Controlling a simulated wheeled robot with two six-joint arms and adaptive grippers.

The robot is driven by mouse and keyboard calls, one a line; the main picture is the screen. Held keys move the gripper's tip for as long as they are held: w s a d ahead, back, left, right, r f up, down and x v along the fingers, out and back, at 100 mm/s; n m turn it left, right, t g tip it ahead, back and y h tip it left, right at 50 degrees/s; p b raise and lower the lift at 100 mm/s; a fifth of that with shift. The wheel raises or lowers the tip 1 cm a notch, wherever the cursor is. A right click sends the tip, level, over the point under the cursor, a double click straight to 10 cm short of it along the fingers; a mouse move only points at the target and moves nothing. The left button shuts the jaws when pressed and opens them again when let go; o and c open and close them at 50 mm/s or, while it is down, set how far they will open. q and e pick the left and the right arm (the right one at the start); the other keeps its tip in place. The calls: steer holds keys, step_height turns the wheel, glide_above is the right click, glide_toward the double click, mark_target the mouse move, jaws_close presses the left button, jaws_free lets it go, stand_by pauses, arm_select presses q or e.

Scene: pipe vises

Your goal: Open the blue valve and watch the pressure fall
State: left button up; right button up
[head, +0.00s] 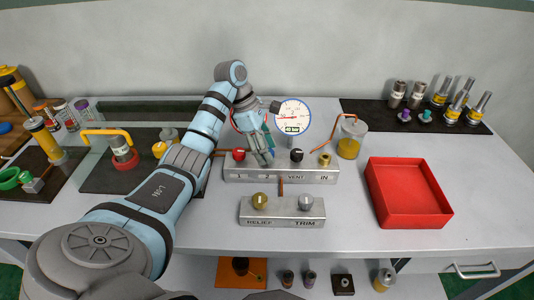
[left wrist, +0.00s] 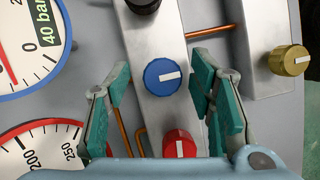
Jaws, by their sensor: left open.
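The blue valve knob (left wrist: 162,77) is on the upper metal block (head: 284,174), between the red knob (left wrist: 179,146) and the black knob (head: 296,155). Its white mark points right in the left wrist view. My left gripper (left wrist: 162,73) is open, one finger on each side of the blue knob, with gaps showing; I cannot tell its height above it. In the head view my left gripper (head: 262,152) hides the blue knob. A blue-rimmed gauge (head: 293,115) stands behind the block; its display reads 40 bar (left wrist: 44,22). My right gripper is not in view.
A red-rimmed gauge (left wrist: 42,145) is beside the block. The lower block (head: 283,212) has a brass knob (head: 260,200) and a silver knob (head: 306,202). An empty red tray (head: 407,220) and a jar (head: 350,146) are at right. Fittings stand on dark mats at both sides.

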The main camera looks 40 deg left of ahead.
arm_select(q)
steer(key=shift+s+r, duration=0.25)
steer(key=shift+w+f, duration=0.1)
steer(key=shift+w, duration=0.05)
steer(key=c, duration=1.2)
steer(key=shift+o, duration=0.2)
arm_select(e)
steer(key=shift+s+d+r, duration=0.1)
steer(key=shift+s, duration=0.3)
